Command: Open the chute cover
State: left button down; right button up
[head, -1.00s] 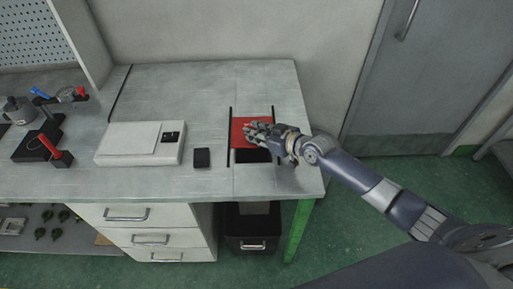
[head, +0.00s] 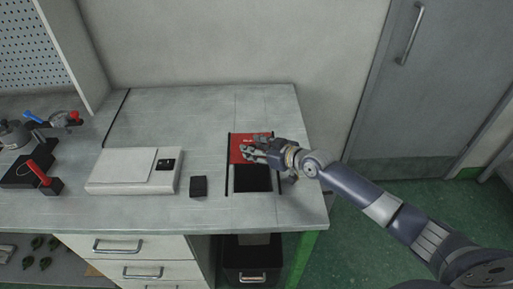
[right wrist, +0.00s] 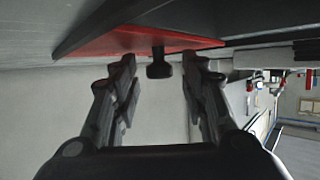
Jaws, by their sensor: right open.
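The red chute cover (head: 237,156) lies between two black rails on the workbench, at the back part of its track. The dark chute opening (head: 252,179) shows in front of it. My right gripper (head: 250,148) is over the cover and hides part of it. In the right wrist view the red cover (right wrist: 120,43) is close, with a black knob (right wrist: 160,68) sticking out of it. The open fingers of my right gripper (right wrist: 158,80) are on either side of the knob, with gaps visible. My left gripper is not in view.
A black block (head: 198,187) and a white box-like device (head: 122,169) stand left of the chute. A red-handled tool (head: 40,172) is further left. A black bin (head: 252,262) stands under the bench (head: 210,110). The bench behind the chute is clear.

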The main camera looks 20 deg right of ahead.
jog(key=shift+s+d+r, duration=0.1)
jog(key=shift+s+d, duration=0.2)
jog(key=shift+s, duration=0.1)
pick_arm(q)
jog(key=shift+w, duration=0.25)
pick_arm(e)
jog(key=v, duration=1.1)
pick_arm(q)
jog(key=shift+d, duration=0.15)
pick_arm(e)
jog(key=shift+s, duration=0.1)
